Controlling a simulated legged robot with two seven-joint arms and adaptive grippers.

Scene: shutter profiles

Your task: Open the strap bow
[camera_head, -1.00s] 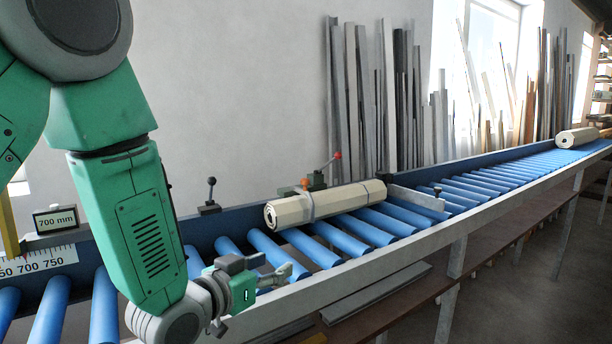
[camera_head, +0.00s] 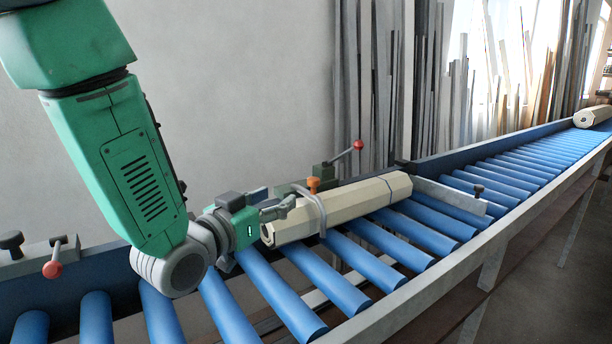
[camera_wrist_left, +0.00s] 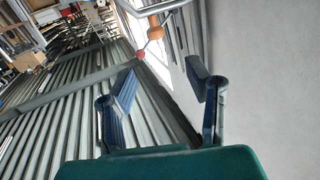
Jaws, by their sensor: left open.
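The strap bow (camera_head: 322,212) is a grey curved bar with an orange knob (camera_head: 313,185). It arches over the near end of a cream roll of shutter profiles (camera_head: 345,207) lying on the rollers, and looks closed over it. My left gripper (camera_head: 284,207) is open and empty at the roll's near end, just left of the bow. In the left wrist view, its two fingers (camera_wrist_left: 163,78) are apart. The orange knob (camera_wrist_left: 154,22) and part of the grey bar show beyond them. My right gripper is not in view.
A lever with a red ball (camera_head: 358,145) stands behind the roll, and another red-ball handle (camera_head: 53,269) is at the left. A grey stop plate (camera_head: 450,195) lies past the roll's far end. Blue rollers (camera_head: 305,273) in front are clear.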

